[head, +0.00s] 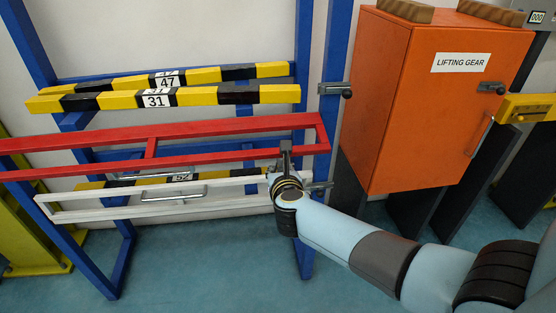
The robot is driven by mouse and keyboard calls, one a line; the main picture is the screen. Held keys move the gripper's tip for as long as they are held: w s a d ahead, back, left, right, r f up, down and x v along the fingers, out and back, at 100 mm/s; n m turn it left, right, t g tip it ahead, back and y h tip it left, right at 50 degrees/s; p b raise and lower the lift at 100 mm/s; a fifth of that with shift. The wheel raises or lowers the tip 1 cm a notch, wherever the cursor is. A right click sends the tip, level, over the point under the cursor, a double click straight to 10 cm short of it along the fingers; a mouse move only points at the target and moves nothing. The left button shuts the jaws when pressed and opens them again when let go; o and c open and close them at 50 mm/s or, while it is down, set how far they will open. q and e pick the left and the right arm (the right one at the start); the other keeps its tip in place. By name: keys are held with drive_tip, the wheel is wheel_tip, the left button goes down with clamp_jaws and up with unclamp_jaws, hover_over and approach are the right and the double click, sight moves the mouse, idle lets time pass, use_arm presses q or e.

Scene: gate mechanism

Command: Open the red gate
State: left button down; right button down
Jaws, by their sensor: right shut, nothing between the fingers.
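The red gate (152,148) is a long red bar frame that runs from the left edge to the blue post on the right. Its right end is near the post. My right gripper (286,150) is shut and empty, in front of the lower right part of the red gate. It points upward and overlaps the red lower bar in the picture; I cannot tell whether it touches. My left gripper is not in view.
A white gate (90,212) with metal handles lies just below the red one. Blue posts (332,70) and striped bars (215,96) stand behind. A latch (335,89) sits on the right post. An orange cabinet (400,110) is to the right. Blue floor is clear below.

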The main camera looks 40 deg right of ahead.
drive_tip(key=shift+r+p, duration=0.35)
drive_tip(key=shift+r, duration=0.25)
